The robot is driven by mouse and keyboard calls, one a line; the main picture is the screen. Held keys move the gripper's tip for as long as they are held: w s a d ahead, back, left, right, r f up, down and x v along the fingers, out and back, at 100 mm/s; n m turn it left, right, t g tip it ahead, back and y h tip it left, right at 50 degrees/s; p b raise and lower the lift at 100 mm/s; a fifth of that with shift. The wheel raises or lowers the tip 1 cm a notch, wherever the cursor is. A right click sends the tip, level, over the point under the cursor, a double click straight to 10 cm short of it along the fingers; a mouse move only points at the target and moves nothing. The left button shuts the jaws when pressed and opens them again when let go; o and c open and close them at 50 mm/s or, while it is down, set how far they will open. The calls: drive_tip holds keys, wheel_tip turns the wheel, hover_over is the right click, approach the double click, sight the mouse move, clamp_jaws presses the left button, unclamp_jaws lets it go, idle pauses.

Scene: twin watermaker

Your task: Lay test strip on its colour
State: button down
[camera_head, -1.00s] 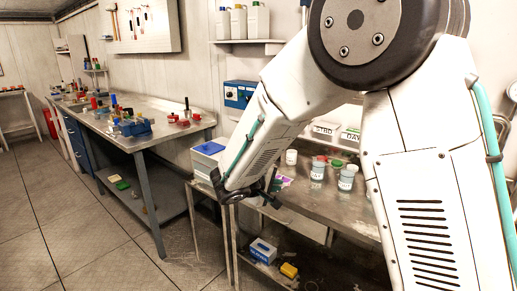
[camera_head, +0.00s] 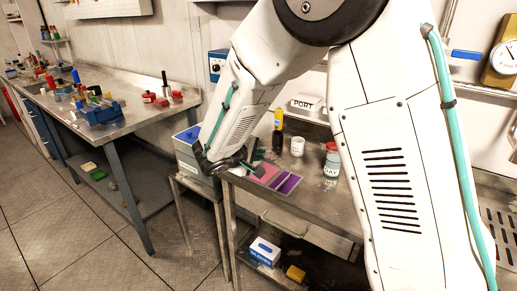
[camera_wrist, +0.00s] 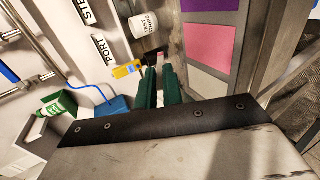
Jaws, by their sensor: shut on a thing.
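My gripper (camera_head: 252,168) is low over the left end of the metal bench. In the wrist view its two green fingers (camera_wrist: 160,78) are closed on a thin white test strip (camera_wrist: 160,60) with a pinkish tip. The colour chart (camera_head: 265,170) lies flat on the bench beside my gripper, with pink and purple patches. In the wrist view the chart's purple, pink (camera_wrist: 211,43) and grey patches are to the right of the fingers. The strip is apart from the patches in that view; its height above the bench is unclear.
The white test-strip jar (camera_wrist: 144,25) and a yellow meter (camera_wrist: 127,70) are near the fingers. A lidded sample jar (camera_head: 331,164) stands farther right, beside my arm. A PORT label (camera_head: 303,104) is behind.

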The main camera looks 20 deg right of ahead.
drive_tip(key=shift+f, duration=2.45)
drive_tip(key=shift+s, duration=0.1)
drive_tip(key=c, duration=1.5)
unclamp_jaws()
drive_tip(key=shift+o, duration=0.2)
drive_tip(key=shift+r, duration=0.1)
wheel_tip(320, 180, up, 9)
